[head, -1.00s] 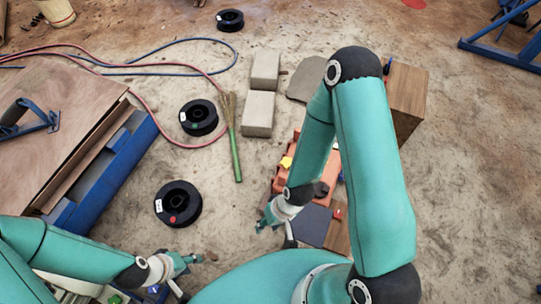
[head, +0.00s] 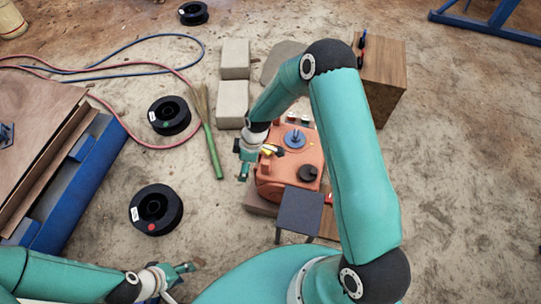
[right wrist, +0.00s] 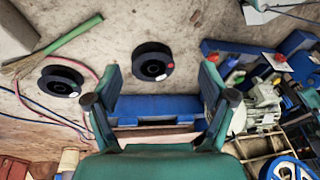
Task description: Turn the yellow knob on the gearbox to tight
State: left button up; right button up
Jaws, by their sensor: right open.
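The orange gearbox (head: 270,187) sits on the ground in the middle of the head view, left of my right arm. A small yellow part (head: 267,150), seemingly the yellow knob, shows at its upper left edge, partly hidden by my right wrist. Its setting cannot be read. A blue disc (head: 294,139) and a black knob (head: 309,173) are on its top. My right gripper (head: 243,167) is just left of the gearbox; in the right wrist view (right wrist: 159,82) it is open and empty. My left gripper (head: 185,277) looks open and empty at the lower left, away from the gearbox.
A dark grey panel (head: 300,209) stands in front of the gearbox. A wooden box (head: 385,78) stands behind it at right. Grey blocks (head: 232,104), a green-handled broom (head: 213,145) and black reels (head: 156,211) lie to the left. Sandy ground between reels and gearbox is clear.

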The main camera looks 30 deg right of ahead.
jog(key=w+d+n+h+b, duration=0.2)
jog(key=w+d+n+b, duration=0.25)
jog(key=d, duration=0.35)
jog(key=w+d+n+h+b, duration=0.1)
jog(key=w+d+n+b, duration=0.3)
jog(key=w+d+n, duration=0.3)
pick_arm(q)
notch_tip(320, 180, down, 15)
jog(key=b, duration=0.3)
jog(key=shift+r, duration=0.15)
pick_arm(e)
jog(key=shift+m+g, duration=0.3)
jog(key=shift+m, duration=0.15)
jog(key=f, duration=0.5)
jog(key=s+f, duration=0.1)
jog(key=f, duration=0.5)
jog(key=d+f, duration=0.1)
jog(key=f, duration=0.4)
jog(key=shift+s+f, duration=0.25)
jog(key=shift+s, duration=0.05)
